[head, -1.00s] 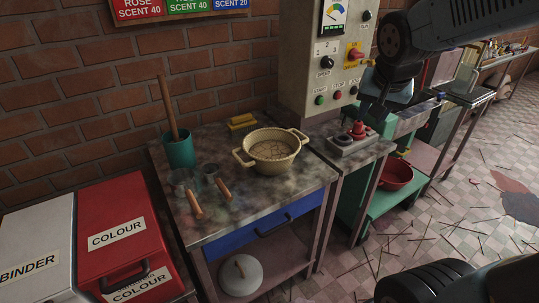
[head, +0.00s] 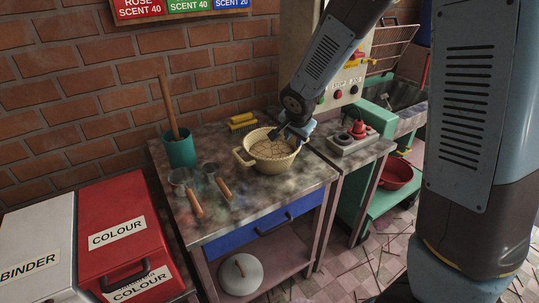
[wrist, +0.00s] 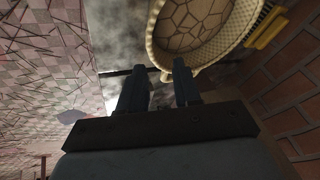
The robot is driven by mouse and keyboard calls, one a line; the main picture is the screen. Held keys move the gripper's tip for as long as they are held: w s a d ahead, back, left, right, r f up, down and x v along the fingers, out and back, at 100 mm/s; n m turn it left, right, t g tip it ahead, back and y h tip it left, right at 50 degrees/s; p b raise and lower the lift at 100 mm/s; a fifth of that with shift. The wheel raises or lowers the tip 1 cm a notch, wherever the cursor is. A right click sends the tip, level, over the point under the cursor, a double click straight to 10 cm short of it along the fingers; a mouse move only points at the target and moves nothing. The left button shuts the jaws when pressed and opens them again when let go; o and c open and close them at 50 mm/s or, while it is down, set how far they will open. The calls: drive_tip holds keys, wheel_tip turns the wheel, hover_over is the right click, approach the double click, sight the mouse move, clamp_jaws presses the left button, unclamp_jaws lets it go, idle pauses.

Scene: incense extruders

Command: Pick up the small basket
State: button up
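The small basket (head: 268,164) is cream-coloured with two side handles and a patterned bottom. It stands upright on the metal work table (head: 240,218), near its back right. My gripper (head: 281,135) is at the basket's right rim, by the right handle. In the wrist view, the basket (wrist: 196,28) fills the top right. My gripper (wrist: 160,67) has its two fingers apart there, with a bit of the near rim or handle showing between the tips. I cannot tell whether either finger touches it. My arm partly hides the right handle in the head view.
A teal pot (head: 180,151) with a wooden stick, two metal scoops (head: 216,176) and yellow blocks (head: 241,121) share the table. A control box (head: 349,141) with a red knob stands right. Red and white bins (head: 116,232) are at left.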

hover_over(292, 159)
drive_tip(key=s, duration=0.2)
wheel_tip(292, 159, down, 7)
drive_tip(key=shift+a+f, duration=0.1)
drive_tip(key=shift+a, duration=0.05)
drive_tip(key=shift+s+f+x, duration=0.1)
drive_tip(key=shift+s+x, duration=0.1)
drive_tip(key=shift+x, duration=0.85)
drive_tip(key=shift+s+f+x, duration=0.1)
drive_tip(key=shift+s+x, duration=0.1)
drive_tip(key=shift+x, duration=0.85)
drive_tip(key=shift+w+f, duration=0.25)
drive_tip(key=shift+f, duration=0.2)
clamp_jaws()
